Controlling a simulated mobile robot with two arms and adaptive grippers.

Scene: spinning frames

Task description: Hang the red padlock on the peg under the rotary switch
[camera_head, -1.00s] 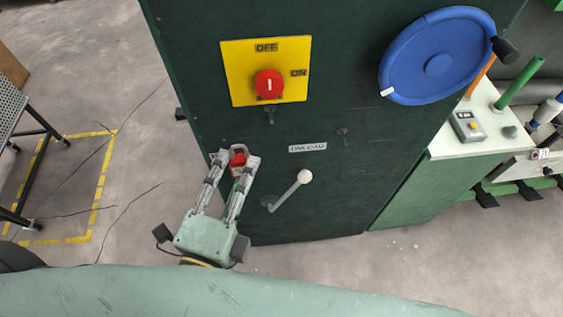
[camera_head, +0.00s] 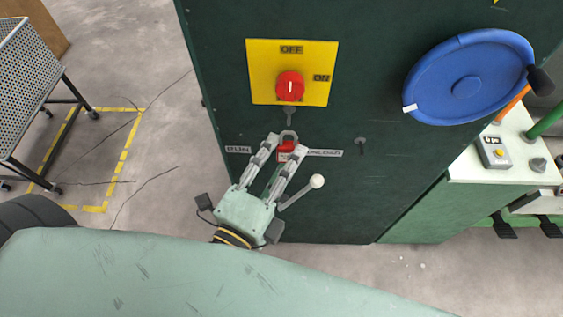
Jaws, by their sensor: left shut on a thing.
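The red padlock (camera_head: 287,147) is held between the fingertips of my left gripper (camera_head: 285,152), with its grey shackle pointing up. My left gripper is shut on it, in front of the dark green cabinet. The red rotary switch (camera_head: 290,86) sits on a yellow plate (camera_head: 262,88) marked OFF and ON. A small peg (camera_head: 289,114) is just below the plate, directly above the shackle. A small gap seems to show between shackle and peg; depth is hard to tell. My right gripper is not in view.
Another peg (camera_head: 361,143) is to the right. A white-knobbed lever (camera_head: 316,182) is partly behind my left gripper. A blue handwheel (camera_head: 468,78) is at upper right. A green cabinet (camera_head: 428,208) with a control box (camera_head: 494,152) stands right. A mesh table (camera_head: 30,82) stands left.

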